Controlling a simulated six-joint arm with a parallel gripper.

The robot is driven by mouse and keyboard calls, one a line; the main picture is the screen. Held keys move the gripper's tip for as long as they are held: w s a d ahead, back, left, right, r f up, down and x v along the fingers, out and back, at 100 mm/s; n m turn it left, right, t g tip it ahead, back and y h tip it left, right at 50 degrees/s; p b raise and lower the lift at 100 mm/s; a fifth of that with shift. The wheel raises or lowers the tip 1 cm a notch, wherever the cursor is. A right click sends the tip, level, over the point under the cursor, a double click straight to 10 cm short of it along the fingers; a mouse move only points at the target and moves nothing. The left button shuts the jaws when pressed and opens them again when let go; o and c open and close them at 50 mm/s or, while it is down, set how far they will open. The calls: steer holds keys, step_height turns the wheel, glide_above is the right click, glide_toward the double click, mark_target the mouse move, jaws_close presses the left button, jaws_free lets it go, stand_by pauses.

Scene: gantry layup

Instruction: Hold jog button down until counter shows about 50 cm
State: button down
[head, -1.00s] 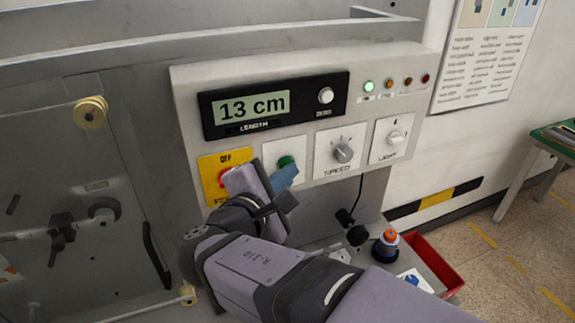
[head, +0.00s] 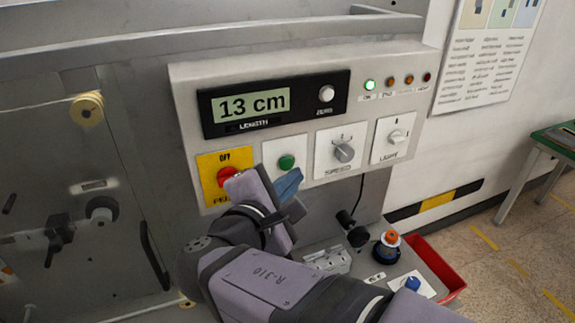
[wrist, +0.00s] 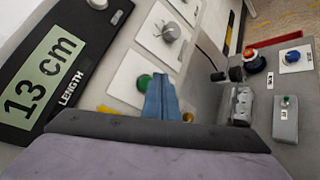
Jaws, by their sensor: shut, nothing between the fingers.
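The length counter (head: 251,105) reads 13 cm, and the same reading shows in the wrist view (wrist: 42,80). A round green button (head: 286,161) sits on a white plate below it, also visible in the wrist view (wrist: 143,82). I can read no jog label on it. My gripper (head: 288,184) has blue fingers, shut and empty, just below the green button in the head view. In the wrist view the fingertips (wrist: 160,82) overlap the plate beside the button. Whether they touch the panel I cannot tell.
A red off button (head: 227,175) on a yellow plate is left of my gripper. A shelf below holds an orange-topped knob (head: 391,238), a blue knob (head: 412,283) and a small box with a green button (wrist: 286,101).

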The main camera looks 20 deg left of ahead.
steer(key=s+d+b, duration=0.1)
steer(key=s+d, duration=0.2)
steer(key=shift+s+d+b, duration=0.15)
steer(key=shift+b, duration=0.15)
stand_by(3.7)
steer(key=s+d+p, duration=0.1)
steer(key=s+d, duration=0.1)
steer(key=shift+s+d, duration=0.35)
stand_by(0.3)
steer(key=w+a+p, duration=0.2)
steer(key=w+a, duration=0.4)
stand_by(0.6)
steer(key=shift+w+a, duration=0.1)
stand_by(1.6)
